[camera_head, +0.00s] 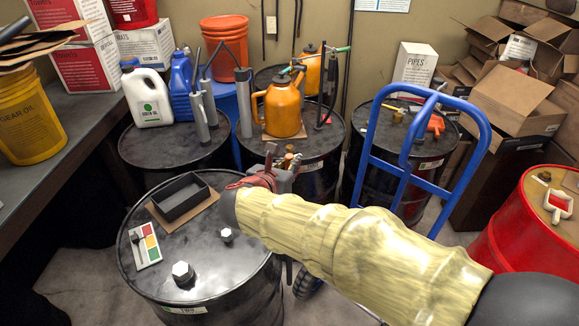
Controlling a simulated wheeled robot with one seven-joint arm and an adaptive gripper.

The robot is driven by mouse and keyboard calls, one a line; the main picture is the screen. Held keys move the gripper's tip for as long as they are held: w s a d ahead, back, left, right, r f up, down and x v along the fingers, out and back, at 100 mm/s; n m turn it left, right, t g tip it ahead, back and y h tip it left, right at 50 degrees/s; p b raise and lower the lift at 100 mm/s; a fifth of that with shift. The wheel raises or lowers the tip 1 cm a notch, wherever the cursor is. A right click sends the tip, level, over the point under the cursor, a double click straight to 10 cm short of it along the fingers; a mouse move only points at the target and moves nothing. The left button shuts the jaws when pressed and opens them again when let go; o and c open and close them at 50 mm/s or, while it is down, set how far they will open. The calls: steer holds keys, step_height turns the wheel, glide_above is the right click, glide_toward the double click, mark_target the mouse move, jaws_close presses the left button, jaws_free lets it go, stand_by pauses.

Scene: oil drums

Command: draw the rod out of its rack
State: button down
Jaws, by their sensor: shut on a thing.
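My gripper (271,168) is at the far end of my sleeved arm, above the back right of the near black drum (205,262). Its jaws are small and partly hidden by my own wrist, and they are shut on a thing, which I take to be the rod. The rod itself does not show clearly. I cannot make out the rack; it may be hidden behind my arm and wrist. Small brass-coloured pieces (291,160) show just beyond the gripper, and I cannot tell what they belong to.
The near drum bears a black tray (181,197), a colour card (145,246) and bolt-like caps. Drums behind carry jugs and an orange can (283,108). A blue hand truck (413,163) stands to the right, near cardboard boxes (513,100) and a red drum (520,222).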

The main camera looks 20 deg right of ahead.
steer(key=shift+r+p, duration=1.7)
steer(key=shift+r, duration=2.2)
